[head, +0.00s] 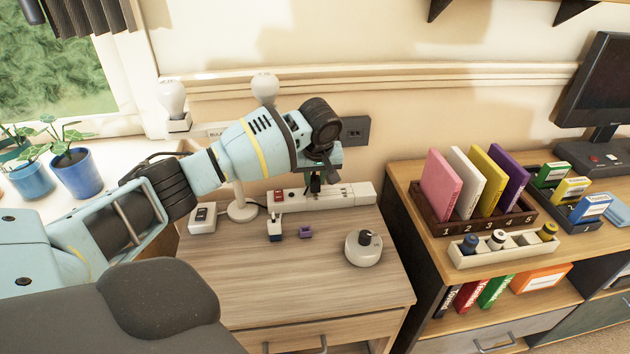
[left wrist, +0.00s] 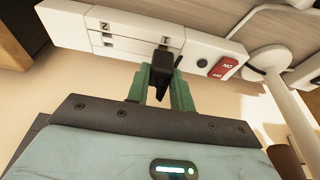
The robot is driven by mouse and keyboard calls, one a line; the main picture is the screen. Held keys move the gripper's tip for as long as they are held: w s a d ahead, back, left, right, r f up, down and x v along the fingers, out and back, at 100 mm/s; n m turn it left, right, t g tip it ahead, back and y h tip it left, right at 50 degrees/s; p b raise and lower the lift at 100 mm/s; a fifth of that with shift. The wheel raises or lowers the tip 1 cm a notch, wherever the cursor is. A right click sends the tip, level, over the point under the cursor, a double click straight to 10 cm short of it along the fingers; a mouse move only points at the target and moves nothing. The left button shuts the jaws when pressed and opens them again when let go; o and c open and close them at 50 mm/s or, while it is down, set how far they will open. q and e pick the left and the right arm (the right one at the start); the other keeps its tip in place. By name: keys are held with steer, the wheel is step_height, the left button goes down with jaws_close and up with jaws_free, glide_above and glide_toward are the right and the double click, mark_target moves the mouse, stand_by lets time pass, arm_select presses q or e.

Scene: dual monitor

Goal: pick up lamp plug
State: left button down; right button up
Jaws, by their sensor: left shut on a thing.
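My left gripper (head: 318,186) reaches down over the white power strip (head: 350,194) at the back of the small wooden desk. In the left wrist view its green fingers (left wrist: 165,82) are shut on a black plug (left wrist: 162,66). The plug's far end meets the strip (left wrist: 120,34) at the socket next to the red switch (left wrist: 221,69). I cannot tell whether it sits in the socket or only touches it. The lamp's white round base (head: 242,210) stands left of the strip; my arm hides part of its pole. My right gripper is not in view.
A white-and-dark block (head: 275,230), a small purple piece (head: 305,232) and a round white device (head: 363,248) lie on the desk. A white switch box (head: 203,217) is at left. The desk's front is clear. A book rack (head: 471,222) stands right.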

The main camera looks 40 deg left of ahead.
arm_select(q)
steer(key=shift+v, duration=1.25)
steer(key=s+d+r+p, duration=0.1)
steer(key=s+d+p, duration=0.1)
steer(key=s+d, duration=0.6)
steer(key=s, duration=0.4)
steer(key=shift+s+d+r+p, duration=0.15)
steer(key=shift+s+d+p, duration=0.15)
steer(key=shift+d+p, duration=0.1)
step_height(320, 180, up, 5)
steer(key=p, duration=0.6)
